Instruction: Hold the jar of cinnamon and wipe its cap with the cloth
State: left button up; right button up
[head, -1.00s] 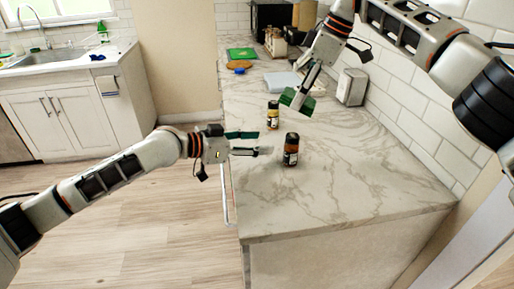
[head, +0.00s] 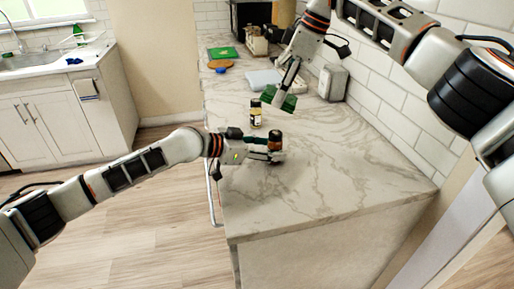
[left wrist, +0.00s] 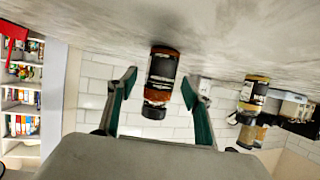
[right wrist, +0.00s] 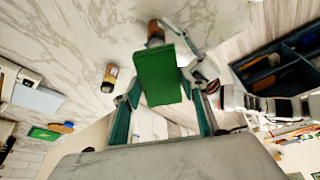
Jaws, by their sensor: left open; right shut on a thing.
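The brown-red jar with a dark cap (head: 275,136), seemingly the cinnamon, stands upright on the marble counter. My left gripper (head: 267,149) is open with its fingers around the jar. The left wrist view shows this jar (left wrist: 162,72) upside down between the spread fingers, with gaps on both sides. My right gripper (head: 284,92) is shut on the green cloth and holds it above the counter, behind and apart from the jar. The cloth (right wrist: 158,76) fills the middle of the right wrist view and covers part of the jar.
A second jar with a yellowish label (head: 256,116) stands just behind the first. Farther back are a pale flat container (head: 264,79), a green board (head: 222,53) and a blue item (head: 221,71). A grey box (head: 332,83) is by the tiled wall. The front counter is clear.

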pick_arm(q)
jog(key=shift+x, duration=1)
jog(key=c, duration=1.3)
jog(key=shift+o, duration=0.2)
jog(key=o, duration=1.1)
jog(key=shift+c, duration=0.2)
jog(key=shift+c, duration=0.3)
jog(key=c, duration=1)
jog(key=shift+c, duration=0.2)
